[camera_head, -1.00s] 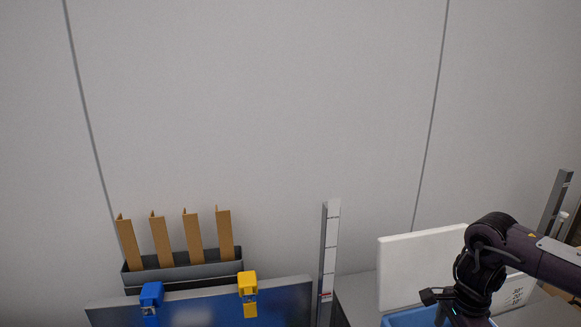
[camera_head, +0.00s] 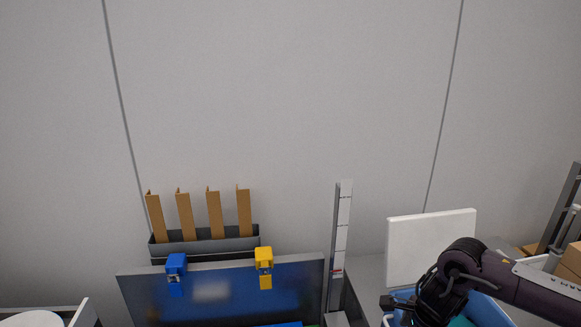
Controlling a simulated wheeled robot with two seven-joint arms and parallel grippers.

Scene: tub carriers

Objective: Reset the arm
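My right arm comes in from the right edge in the head view, its dark wrist bent downward over a blue tub (camera_head: 487,311). The tub stands at the lower right, mostly hidden by the arm and cut by the bottom edge. My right gripper's fingers are below the frame or behind the wrist, so they do not show. My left arm and gripper are not in the picture.
A white board (camera_head: 430,245) stands behind the tub. A grey post (camera_head: 338,250) rises left of it. A dark blue panel (camera_head: 220,295) carries a blue clip (camera_head: 176,265) and a yellow clip (camera_head: 264,258). A grey bin (camera_head: 205,245) holds several brown strips. Cardboard boxes (camera_head: 570,262) stand at right.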

